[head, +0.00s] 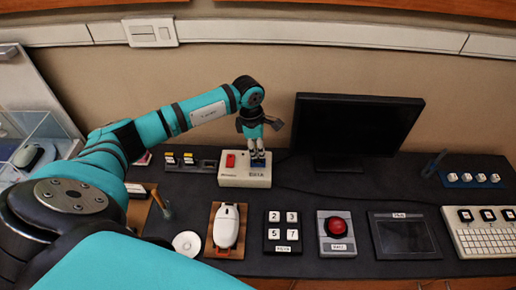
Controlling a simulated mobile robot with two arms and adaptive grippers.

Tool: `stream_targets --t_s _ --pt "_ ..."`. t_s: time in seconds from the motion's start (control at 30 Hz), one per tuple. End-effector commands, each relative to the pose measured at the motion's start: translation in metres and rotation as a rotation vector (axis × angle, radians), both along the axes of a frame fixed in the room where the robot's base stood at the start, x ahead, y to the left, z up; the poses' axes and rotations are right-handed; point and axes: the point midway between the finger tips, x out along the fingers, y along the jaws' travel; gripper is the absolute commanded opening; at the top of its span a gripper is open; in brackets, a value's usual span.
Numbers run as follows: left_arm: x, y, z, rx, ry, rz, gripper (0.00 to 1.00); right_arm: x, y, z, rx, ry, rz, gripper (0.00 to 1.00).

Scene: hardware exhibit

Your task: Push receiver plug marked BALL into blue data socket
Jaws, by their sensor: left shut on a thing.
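The fingertips are at the box's top, right of the red switch. Whether the plug is in a socket cannot be told. My right gripper is not in view.
A dark rack (190,164) with yellow-marked small pieces stands left of the box. A black monitor (355,125) stands right of the gripper. In front are a white mouse (227,226), a number pad (283,233), a red button (336,225) and a dark tablet (404,236).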

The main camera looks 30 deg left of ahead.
Motion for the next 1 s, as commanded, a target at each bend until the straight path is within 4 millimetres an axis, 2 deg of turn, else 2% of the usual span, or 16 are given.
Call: stream_targets --t_s 1.0 --pt "0.0 0.0 -0.012 0.0 0.0 0.0 0.0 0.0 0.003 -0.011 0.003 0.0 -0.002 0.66"
